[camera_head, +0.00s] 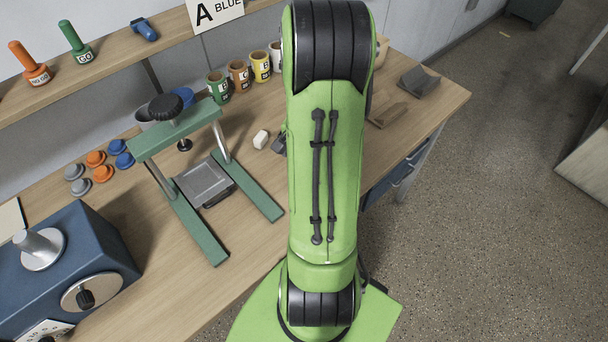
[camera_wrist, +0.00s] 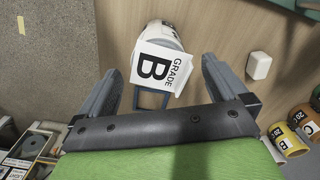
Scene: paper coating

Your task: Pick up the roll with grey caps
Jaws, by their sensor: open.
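In the wrist view, a white, rounded roll-like object (camera_wrist: 158,33) lies on the wooden table, partly hidden by a white card (camera_wrist: 163,69) reading "GRADE B". I cannot make out grey caps on its ends. My gripper (camera_wrist: 160,70) is open, its two grey fingers apart on either side of the card. Nothing is clearly held between them. A grey-blue frame (camera_wrist: 150,98) shows below the card. In the head view my own arm hides the gripper and this roll.
A white block (camera_wrist: 259,65) lies right of the fingers. Labelled cups (camera_head: 239,75) stand along the back. A green press (camera_head: 178,130), loose coloured caps (camera_head: 103,173) and a blue machine (camera_head: 62,265) occupy the left. A grey wedge (camera_head: 419,82) lies at the right end.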

